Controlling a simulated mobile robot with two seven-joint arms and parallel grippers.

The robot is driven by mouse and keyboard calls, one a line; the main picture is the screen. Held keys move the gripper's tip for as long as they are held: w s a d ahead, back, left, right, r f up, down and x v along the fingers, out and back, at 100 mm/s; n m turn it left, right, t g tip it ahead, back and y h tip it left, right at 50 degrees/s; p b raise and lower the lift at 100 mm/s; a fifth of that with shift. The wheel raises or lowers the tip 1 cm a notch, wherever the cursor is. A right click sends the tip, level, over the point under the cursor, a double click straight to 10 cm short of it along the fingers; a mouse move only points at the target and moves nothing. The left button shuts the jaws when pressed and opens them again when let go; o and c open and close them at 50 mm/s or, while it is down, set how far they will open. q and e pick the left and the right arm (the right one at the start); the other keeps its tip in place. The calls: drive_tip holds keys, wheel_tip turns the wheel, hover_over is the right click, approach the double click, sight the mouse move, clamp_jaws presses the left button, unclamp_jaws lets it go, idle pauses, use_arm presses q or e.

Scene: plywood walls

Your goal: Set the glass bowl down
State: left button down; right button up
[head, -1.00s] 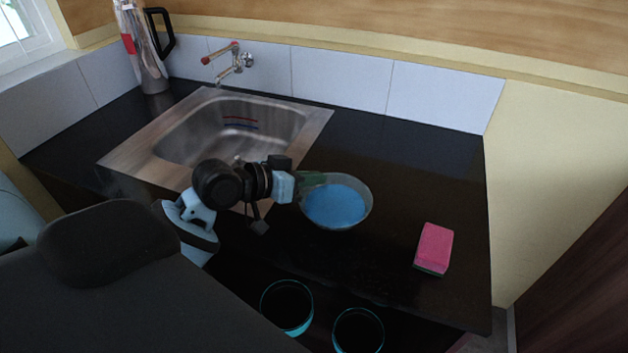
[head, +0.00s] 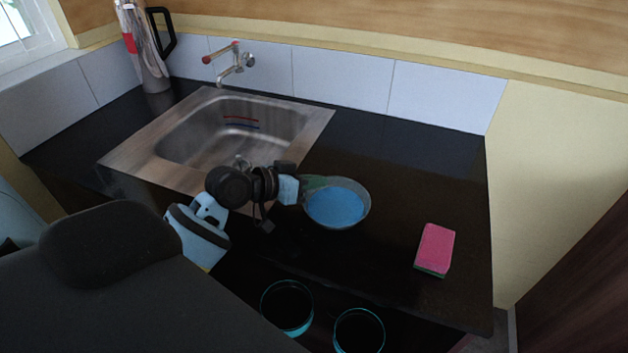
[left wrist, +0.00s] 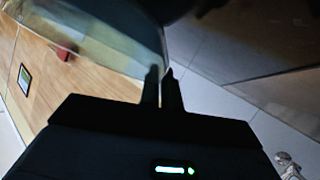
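The glass bowl (head: 336,204) is clear, with blue showing in it, and looks upright over the dark counter, right of the sink. Whether its base touches the counter I cannot tell. My left gripper (head: 314,188) is at the bowl's left side, its fingers shut on the rim. In the left wrist view the two fingers (left wrist: 162,88) are close together, with the clear glass bowl (left wrist: 105,35) at them, largely out of frame. My right gripper is not in view.
A pink sponge (head: 436,248) lies on the black counter (head: 420,180) to the right. The steel sink (head: 125,155) with a wall tap (head: 236,66) is at the left. A metal jug (head: 150,60) stands in the back corner. The counter behind the bowl is clear.

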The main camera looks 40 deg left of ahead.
use_arm(q)
drive_tip(key=c, duration=2)
unclamp_jaws()
drive_tip(key=o, duration=0.4)
drive_tip(key=v, duration=1.2)
